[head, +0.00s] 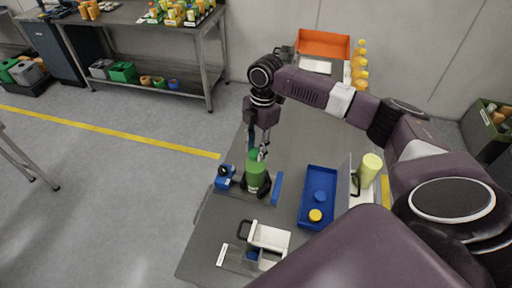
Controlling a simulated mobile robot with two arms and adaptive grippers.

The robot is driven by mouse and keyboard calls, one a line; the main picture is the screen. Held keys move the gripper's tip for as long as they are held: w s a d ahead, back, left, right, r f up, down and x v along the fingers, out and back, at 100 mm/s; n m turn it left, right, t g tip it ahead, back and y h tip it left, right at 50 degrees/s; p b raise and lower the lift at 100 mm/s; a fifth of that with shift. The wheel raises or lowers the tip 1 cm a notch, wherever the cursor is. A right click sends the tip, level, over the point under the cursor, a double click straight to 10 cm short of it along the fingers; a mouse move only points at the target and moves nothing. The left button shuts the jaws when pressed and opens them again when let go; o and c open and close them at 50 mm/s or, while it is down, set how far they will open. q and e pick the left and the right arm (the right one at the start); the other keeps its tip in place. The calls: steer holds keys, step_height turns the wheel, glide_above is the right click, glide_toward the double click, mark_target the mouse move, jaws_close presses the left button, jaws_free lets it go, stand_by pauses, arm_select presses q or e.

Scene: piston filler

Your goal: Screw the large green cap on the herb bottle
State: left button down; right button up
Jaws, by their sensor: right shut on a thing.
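The herb bottle (256,176) is green and stands upright in a black holder on the grey table, with a blue clamp at its left. The large green cap (253,155) is at the top of the bottle, between the fingers of my right gripper (262,152). The gripper points down from above and is shut on the cap. The fingers partly hide the cap, and I cannot tell whether it is seated on the neck. My left gripper is not in view.
A blue tray (311,213) right of the bottle holds a blue cap (320,196) and a yellow cap (315,215). A pale yellow-green container (371,168) stands beyond. A white bin (269,237) is at the front. An orange crate (323,44) and orange bottles (360,67) are at the back.

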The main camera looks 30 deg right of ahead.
steer(key=m, duration=0.3)
steer(key=shift+m, duration=0.3)
steer(key=m+t, duration=0.1)
steer(key=m, duration=0.6)
steer(key=shift+s+a, duration=0.1)
steer(key=m, duration=0.4)
steer(key=shift+t+h, duration=0.3)
steer(key=shift+h, duration=0.1)
steer(key=o, duration=0.8)
steer(key=shift+c, duration=0.2)
steer(key=shift+f, duration=0.1)
